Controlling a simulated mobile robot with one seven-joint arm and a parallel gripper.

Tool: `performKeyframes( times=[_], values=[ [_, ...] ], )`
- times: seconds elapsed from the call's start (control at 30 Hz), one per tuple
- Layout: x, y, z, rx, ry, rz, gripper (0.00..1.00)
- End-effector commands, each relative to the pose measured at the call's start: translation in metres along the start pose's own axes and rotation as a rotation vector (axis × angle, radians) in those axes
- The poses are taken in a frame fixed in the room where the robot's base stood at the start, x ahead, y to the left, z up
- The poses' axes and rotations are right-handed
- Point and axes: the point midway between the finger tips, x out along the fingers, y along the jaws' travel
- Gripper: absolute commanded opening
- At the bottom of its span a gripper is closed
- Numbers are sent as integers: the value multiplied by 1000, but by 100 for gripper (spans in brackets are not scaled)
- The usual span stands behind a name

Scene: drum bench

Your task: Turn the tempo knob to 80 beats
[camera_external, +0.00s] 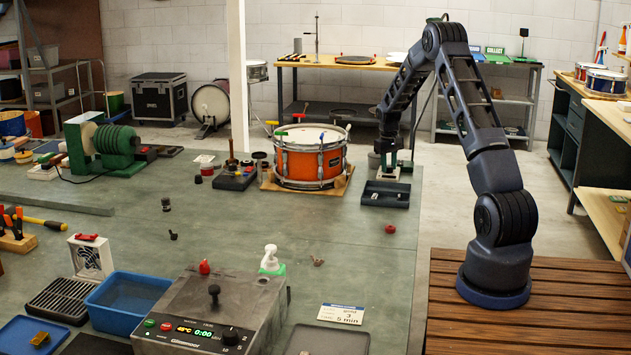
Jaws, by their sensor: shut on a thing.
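My gripper (387,150) is at the far right corner of the green bench, pointing down at a small green and white device (390,172). It is shut on a small part there, which appears to be the tempo knob. The fingers and the arm hide the knob, so its mark and the beat setting cannot be read. A grey round part shows at the left of the device, close beside the gripper.
A dark tray (370,197) with small parts lies just in front of the device. An orange drum (311,160) stands close to its left. A grey heater box (212,310) is at the front. The bench middle is mostly clear.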

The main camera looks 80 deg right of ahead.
Motion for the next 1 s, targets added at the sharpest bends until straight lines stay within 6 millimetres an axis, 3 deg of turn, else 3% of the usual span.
performKeyframes(
  times=[0.73,0.77,0.83,1.0],
  values=[
    [0,0,0,-82,5,0,9],
    [0,0,0,-82,5,0,38],
    [0,0,0,-82,5,0,51],
    [0,0,0,-81,5,0,53]
  ],
)
